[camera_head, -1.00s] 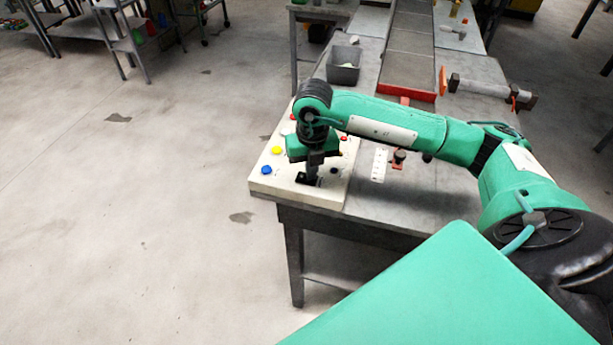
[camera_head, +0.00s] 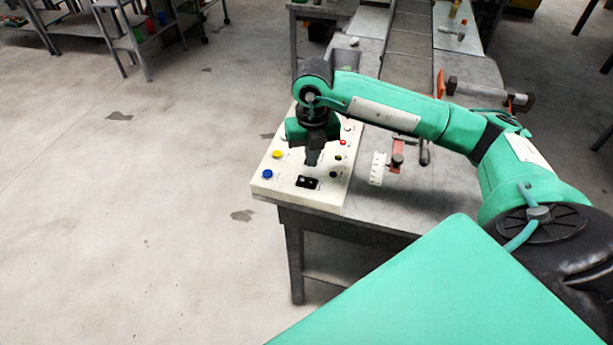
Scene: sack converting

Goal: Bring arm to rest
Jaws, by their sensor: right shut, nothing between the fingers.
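My right arm reaches in from the right, and my right gripper (camera_head: 313,158) points down over the white control panel (camera_head: 328,199) at the near left end of the table. The gripper is shut and empty, and its fingertips are a little above the panel. A black rocker switch (camera_head: 308,182) sits on the panel just below the fingertips. A blue button (camera_head: 267,174), a yellow button (camera_head: 277,154) and a red button (camera_head: 343,142) are around it. The arm hides the far part of the panel. My left gripper is not in view.
The grey table (camera_head: 400,205) has a white strip (camera_head: 377,168) and a red clamp-like part (camera_head: 397,155) to the right of the panel. A conveyor (camera_head: 408,45) runs along the back. A roller (camera_head: 480,90) lies at the right.

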